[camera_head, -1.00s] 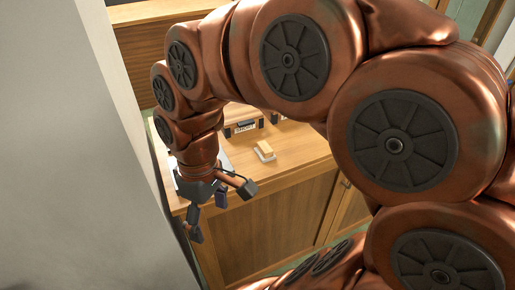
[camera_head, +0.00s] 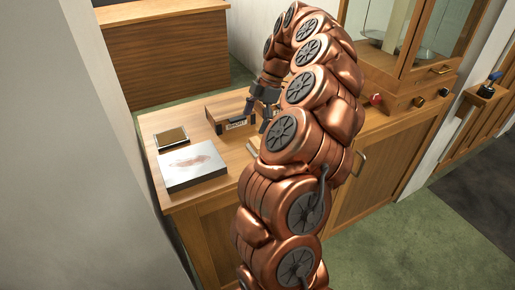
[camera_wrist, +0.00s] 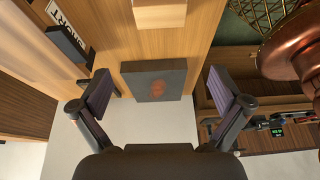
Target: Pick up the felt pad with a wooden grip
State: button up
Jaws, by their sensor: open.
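The felt pad with a wooden grip is mostly hidden behind my arm in the head view; only a pale edge (camera_head: 252,149) shows on the counter. In the wrist view a light wooden block (camera_wrist: 160,12), likely its grip, is cut off by the top edge. My gripper (camera_head: 262,110) is open and empty above the counter, near the labelled wooden box.
A grey slab with a reddish smear (camera_head: 192,166) and a dark-framed tray (camera_head: 171,138) lie on the counter (camera_head: 222,183) at left. A labelled wooden box (camera_head: 228,109) stands behind. A glass-fronted cabinet (camera_head: 425,40) is at right. A pale wall bounds the left.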

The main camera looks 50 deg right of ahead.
aim_at(258, 142)
jog(key=shift+s+d+f+p, duration=0.15)
jog(key=shift+f+p, duration=0.55)
jog(key=shift+f, duration=1.55)
jog(key=shift+s+f+p, duration=0.1)
jog(key=shift+f+p, duration=0.55)
jog(key=shift+f, duration=1.55)
jog(key=c, duration=1.2)
jog(key=shift+r, duration=0.1)
jog(key=shift+r+b, duration=0.85)
jog(key=shift+r, duration=0.8)
jog(key=s+a+b, duration=0.1)
jog(key=s, duration=0.4)
jog(key=s+a+r+b, duration=0.1)
jog(key=s+a+b, duration=0.1)
jog(key=s, duration=0.3)
jog(key=s+a+b, duration=0.1)
jog(key=s, duration=0.4)
jog(key=shift+s+a+r+b, duration=0.15)
jog(key=shift+a+r+b, duration=0.15)
jog(key=shift+a+b, duration=0.05)
